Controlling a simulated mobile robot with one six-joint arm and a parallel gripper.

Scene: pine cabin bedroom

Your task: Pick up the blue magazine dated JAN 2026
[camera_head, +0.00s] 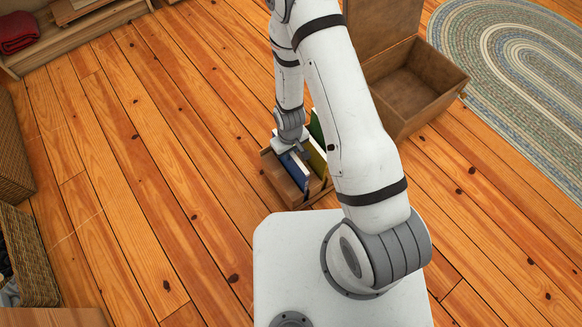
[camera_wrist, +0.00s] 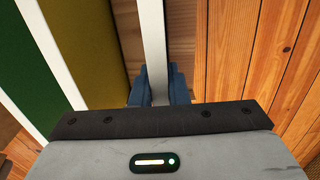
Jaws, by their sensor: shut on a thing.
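The blue magazine (camera_head: 298,172) stands upright in a small wooden rack (camera_head: 277,180) on the floor, leftmost of the magazines there. No date is legible on it. My gripper (camera_head: 291,147) is above the rack at the blue magazine's top. In the wrist view, my gripper's two blue fingertips (camera_wrist: 159,86) are shut on either side of a thin pale edge (camera_wrist: 152,35), which fits the blue magazine. The rest of that magazine is mostly hidden below.
A yellow-olive magazine (camera_head: 317,160) and a green magazine (camera_head: 317,129) stand beside it in the rack. An open wooden chest (camera_head: 424,86) is behind to the right, near a braided rug (camera_head: 530,70).

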